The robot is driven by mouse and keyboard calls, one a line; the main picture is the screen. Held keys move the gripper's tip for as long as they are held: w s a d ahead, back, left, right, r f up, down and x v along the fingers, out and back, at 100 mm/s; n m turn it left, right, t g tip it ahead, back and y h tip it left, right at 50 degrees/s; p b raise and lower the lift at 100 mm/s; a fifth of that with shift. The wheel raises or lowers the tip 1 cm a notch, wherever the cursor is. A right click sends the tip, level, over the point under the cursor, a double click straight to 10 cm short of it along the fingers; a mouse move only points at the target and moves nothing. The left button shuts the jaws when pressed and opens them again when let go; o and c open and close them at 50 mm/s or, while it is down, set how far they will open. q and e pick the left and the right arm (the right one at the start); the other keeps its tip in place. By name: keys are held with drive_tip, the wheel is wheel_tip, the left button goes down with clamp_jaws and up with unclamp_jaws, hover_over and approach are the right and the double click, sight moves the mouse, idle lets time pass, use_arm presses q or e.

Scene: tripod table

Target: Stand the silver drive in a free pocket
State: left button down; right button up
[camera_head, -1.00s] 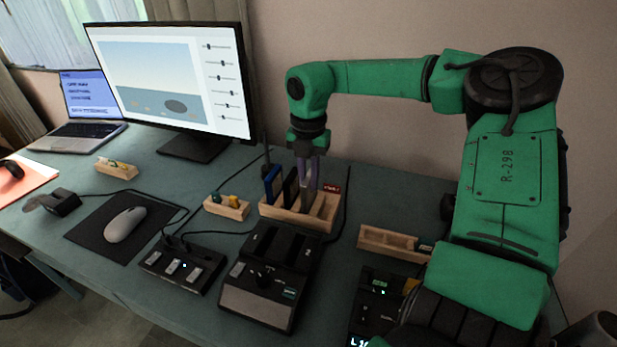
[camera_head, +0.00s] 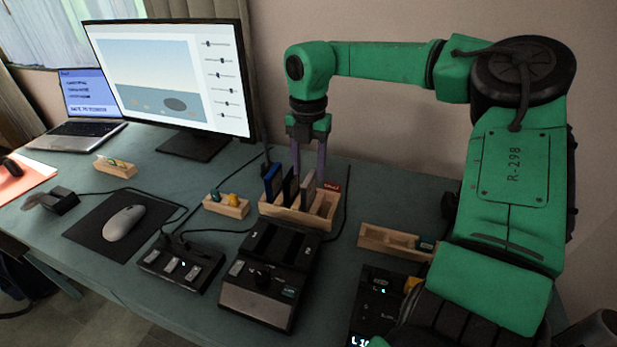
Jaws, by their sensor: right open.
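The silver drive (camera_head: 307,188) stands upright in a pocket of the wooden rack (camera_head: 291,216), beside a black drive (camera_head: 290,187) and a blue drive (camera_head: 272,181) to its left. My right gripper (camera_head: 309,162) is open above the silver drive, its two fingers pointing down with a gap between them. It looks empty, and the drive's top is at or just below the fingertips. The pocket to the right of the silver drive looks free. My left gripper is not in view.
A red-labelled item (camera_head: 331,187) lies behind the rack. A black dock (camera_head: 270,275) stands in front of it, with a small wooden holder (camera_head: 226,205) to the left and a wooden tray (camera_head: 392,242) to the right. Cables run beside the rack. A monitor (camera_head: 170,80) stands behind left.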

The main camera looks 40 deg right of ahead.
wheel_tip(320, 180, up, 11)
drive_tip(key=shift+p, duration=0.45)
drive_tip(key=shift+a, duration=0.1)
